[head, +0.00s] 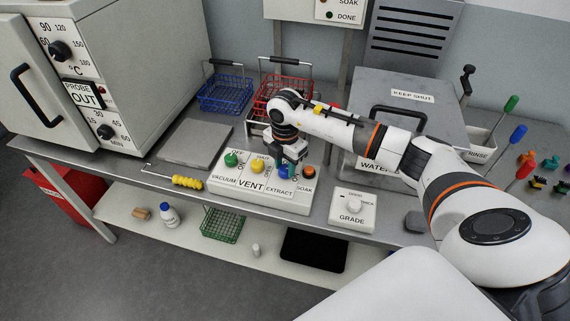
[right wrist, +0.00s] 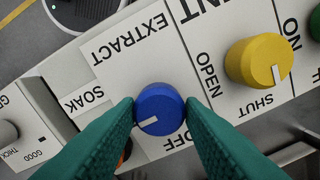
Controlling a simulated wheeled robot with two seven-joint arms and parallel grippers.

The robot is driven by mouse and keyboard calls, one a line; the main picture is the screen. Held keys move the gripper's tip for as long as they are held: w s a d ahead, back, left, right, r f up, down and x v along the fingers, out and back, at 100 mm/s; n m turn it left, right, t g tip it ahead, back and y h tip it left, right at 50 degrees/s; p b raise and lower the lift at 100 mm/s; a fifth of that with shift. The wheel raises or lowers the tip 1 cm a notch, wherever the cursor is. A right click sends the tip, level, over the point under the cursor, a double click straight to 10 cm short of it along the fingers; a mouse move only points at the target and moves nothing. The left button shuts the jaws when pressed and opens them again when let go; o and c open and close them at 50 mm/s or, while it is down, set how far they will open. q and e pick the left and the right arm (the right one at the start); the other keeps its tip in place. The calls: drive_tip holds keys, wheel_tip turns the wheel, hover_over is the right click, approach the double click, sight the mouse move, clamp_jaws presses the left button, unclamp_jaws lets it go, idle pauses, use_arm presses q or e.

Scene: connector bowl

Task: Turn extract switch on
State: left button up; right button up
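The extract switch is a blue knob (right wrist: 160,108) on the white control panel (head: 225,182), beside the EXTRACT label. My right gripper (right wrist: 160,112) reaches down over it with one teal finger on each side, shut on the knob. The knob's white mark points to the lower left in the right wrist view, left of the visible OFF label. The knob's ON label is hidden. In the head view the blue knob (head: 284,172) is partly covered by the gripper. My left gripper is not in view.
A yellow vent knob (head: 257,165) and a green vacuum knob (head: 232,159) stand left of the blue one. An orange SOAK button (head: 309,172) sits close on its right. A GRADE dial box (head: 352,209) and a water bath (head: 375,165) are further right. Wire baskets stand behind.

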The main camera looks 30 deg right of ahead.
sight(285, 168)
drive_tip(key=o, duration=0.3)
drive_tip(key=shift+o, duration=0.2)
wheel_tip(285, 168, up, 12)
drive_tip(key=b, duration=0.2)
drive_tip(key=shift+b, duration=0.3)
